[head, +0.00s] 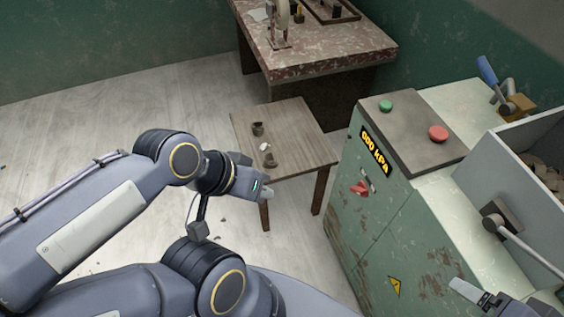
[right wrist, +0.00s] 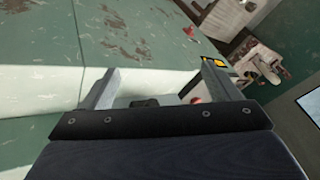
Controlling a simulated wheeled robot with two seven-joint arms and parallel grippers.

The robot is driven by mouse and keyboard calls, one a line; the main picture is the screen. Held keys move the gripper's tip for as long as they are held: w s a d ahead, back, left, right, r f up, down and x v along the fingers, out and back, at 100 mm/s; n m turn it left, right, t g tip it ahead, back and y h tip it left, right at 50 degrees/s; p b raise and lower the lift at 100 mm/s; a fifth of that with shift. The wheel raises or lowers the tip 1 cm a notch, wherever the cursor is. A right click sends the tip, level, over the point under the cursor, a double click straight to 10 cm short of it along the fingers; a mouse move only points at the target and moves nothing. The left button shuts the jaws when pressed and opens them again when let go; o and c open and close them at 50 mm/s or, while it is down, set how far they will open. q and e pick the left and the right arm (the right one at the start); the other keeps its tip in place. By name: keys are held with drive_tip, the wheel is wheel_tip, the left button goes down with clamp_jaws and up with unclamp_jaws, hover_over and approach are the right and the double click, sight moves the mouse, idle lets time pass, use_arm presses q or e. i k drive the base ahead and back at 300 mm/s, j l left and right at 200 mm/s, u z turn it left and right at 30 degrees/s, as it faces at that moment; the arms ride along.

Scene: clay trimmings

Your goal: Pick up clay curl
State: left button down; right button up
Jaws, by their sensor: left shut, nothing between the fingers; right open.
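A small wooden table (head: 308,150) stands in the middle of the head view. On it lie two small brown curled pieces that look like clay curls, a far one (head: 258,129) and a near one (head: 270,160). A small whitish scrap (head: 265,147) lies between them. My left gripper (head: 266,193) is shut and empty, in front of the table's near left edge in the picture. My right gripper (head: 472,292) shows partly at the lower right, by the green machine. In the right wrist view its fingers (right wrist: 162,88) are wide apart with nothing held.
An open bin (head: 512,190) with brown pieces is at far right. A stone-topped bench (head: 320,50) stands behind. Floor at left is mostly clear.

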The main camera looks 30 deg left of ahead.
sight(269, 156)
drive_tip(key=i+j, duration=0.15)
drive_tip(key=j, duration=0.6)
drive_tip(key=i+j+z, duration=0.1)
drive_tip(key=j, duration=0.65)
drive_tip(key=i+j, duration=0.15)
drive_tip(key=j, duration=0.55)
drive_tip(key=i+j+z, duration=0.15)
drive_tip(key=j, duration=1.35)
